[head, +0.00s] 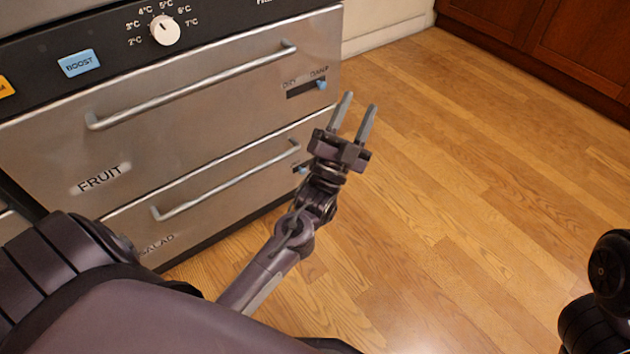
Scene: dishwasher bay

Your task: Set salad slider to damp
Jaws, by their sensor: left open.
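The salad drawer (235,208) is the lower steel drawer front, with its lettering at the lower left. Its slider (301,170) shows only as a bit of dark slot and a blue knob at the drawer's right end. The rest of that slot and its labels are hidden behind my left gripper, so I cannot tell the knob's setting. My left gripper (358,101) is open and empty. Its fingers point up in the picture, to the right of the drawer fronts, over the wood floor. My right gripper is not in view.
The salad drawer's handle (225,187) sticks out too. Open floor (470,200) lies right.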

